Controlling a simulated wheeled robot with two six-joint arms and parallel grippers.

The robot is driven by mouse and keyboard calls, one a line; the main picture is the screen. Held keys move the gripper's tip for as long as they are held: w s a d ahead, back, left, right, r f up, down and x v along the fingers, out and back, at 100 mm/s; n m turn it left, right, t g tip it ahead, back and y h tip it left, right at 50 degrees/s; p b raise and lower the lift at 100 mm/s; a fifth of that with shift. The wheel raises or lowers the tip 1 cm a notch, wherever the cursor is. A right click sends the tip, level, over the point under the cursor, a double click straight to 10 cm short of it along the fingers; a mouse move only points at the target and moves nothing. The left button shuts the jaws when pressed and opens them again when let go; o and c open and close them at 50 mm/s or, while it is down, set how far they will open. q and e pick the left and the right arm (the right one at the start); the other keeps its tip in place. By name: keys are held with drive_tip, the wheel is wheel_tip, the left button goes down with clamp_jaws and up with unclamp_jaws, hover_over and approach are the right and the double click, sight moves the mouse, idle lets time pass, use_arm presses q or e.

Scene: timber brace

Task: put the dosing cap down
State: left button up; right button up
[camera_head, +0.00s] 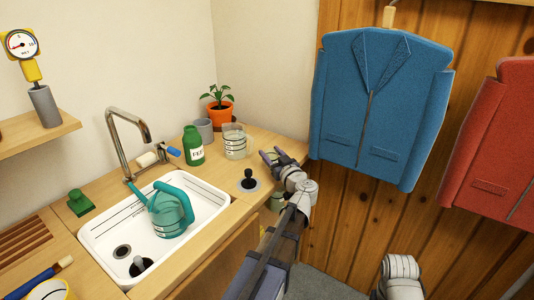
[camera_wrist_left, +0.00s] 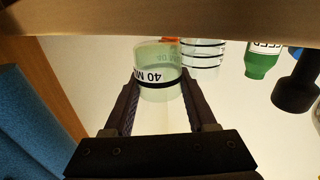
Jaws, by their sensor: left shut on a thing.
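My left gripper (camera_head: 270,155) is over the right end of the wooden counter, near its edge. In the left wrist view my left gripper (camera_wrist_left: 157,100) is shut on the dosing cap (camera_wrist_left: 158,72), a small clear greenish cup with a black band and "40 M" readable. That view is upside down, with the counter across the top. I cannot tell whether the cap touches the counter. In the head view I cannot make the cap out clearly at the fingers. My right gripper is not in view.
A black-knobbed plunger (camera_head: 249,180), a clear measuring beaker (camera_head: 234,142), a green feed bottle (camera_head: 193,147), a grey cup (camera_head: 204,130) and a potted plant (camera_head: 220,115) stand nearby. The sink (camera_head: 205,205) holds a teal watering can (camera_head: 170,212). A blue jacket (camera_head: 375,105) hangs at right.

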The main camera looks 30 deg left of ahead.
sight(268, 154)
use_arm(q)
drive_tip(key=x, duration=0.3)
drive_tip(key=shift+d, duration=0.1)
drive_tip(key=shift+w+a+f+b, duration=0.15)
drive_tip(key=shift+a+f+b, duration=0.2)
drive_tip(key=shift+f+b, duration=0.2)
drive_tip(key=shift+d+f, duration=0.1)
drive_tip(key=shift+f, duration=0.1)
drive_tip(key=shift+f, duration=0.1)
drive_tip(key=shift+f+b, duration=0.15)
drive_tip(key=shift+b, duration=0.3)
drive_tip(key=o, duration=1.3)
drive_tip(key=shift+o, duration=0.2)
drive_tip(key=shift+r+p, duration=0.25)
drive_tip(key=shift+p, duration=0.05)
drive_tip(key=v, duration=1.2)
